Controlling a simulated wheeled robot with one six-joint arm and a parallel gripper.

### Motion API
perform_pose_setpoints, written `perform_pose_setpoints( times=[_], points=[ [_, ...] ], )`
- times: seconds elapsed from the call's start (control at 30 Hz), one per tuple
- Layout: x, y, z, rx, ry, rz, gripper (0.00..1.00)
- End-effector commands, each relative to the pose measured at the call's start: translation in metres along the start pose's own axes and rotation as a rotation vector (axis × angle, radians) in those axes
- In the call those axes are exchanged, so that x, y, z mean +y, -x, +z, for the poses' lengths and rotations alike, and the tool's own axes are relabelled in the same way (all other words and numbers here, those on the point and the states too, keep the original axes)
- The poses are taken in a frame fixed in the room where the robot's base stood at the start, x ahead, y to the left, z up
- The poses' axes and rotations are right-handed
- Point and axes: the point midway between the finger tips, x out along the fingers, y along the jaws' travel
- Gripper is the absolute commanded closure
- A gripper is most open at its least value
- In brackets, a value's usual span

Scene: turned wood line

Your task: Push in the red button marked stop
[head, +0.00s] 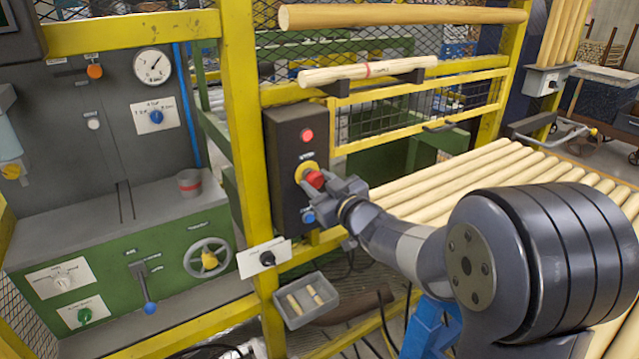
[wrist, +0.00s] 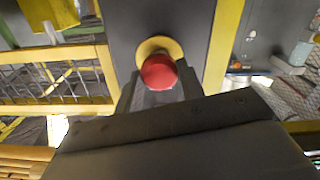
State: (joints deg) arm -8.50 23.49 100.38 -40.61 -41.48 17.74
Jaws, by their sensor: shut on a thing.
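The red mushroom button (head: 315,179) sits on a yellow collar (head: 303,171) on the dark control box (head: 285,150), fixed to a yellow post. In the wrist view the red button (wrist: 158,71) stands right at the fingertips, with its yellow collar behind it. My gripper (head: 325,186) reaches the box from the right and is shut on the red button, partly covering its lower side. A flat red lamp or button (head: 307,135) is higher on the box, and a blue button (head: 308,217) is below. The labels are too small to read.
A grey tray (head: 307,300) with small wooden pieces hangs below the box. A turned rod (head: 367,71) lies on brackets above. A bed of wooden rods (head: 470,190) lies to the right. Yellow rails (head: 245,110) frame the box. A green cabinet (head: 130,260) stands left.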

Motion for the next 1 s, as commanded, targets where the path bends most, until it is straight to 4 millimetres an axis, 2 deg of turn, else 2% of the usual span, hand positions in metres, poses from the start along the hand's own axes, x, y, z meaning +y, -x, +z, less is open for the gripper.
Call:
perform_pose_setpoints(
  times=[0.03, 0.23, 0.37, 0.6, 0.83, 0.87, 1.0],
  points=[
    [0.0, 0.0, 0.0, 0.0, 0.0, 0.0, 0.83],
    [0.0, 0.0, 0.0, 0.0, 0.0, 0.0, 0.99],
    [0.0, -0.001, 0.0, 0.0, 0.0, 0.0, 1.0],
    [-0.001, -0.018, 0.0, 0.002, 0.0, -0.001, 1.0],
    [0.0, -0.019, -0.001, 0.002, 0.0, 0.0, 1.0],
    [0.0, -0.019, -0.001, 0.002, 0.0, 0.0, 0.62],
    [0.0, -0.018, -0.001, 0.002, 0.0, 0.0, 0.5]
  ],
)
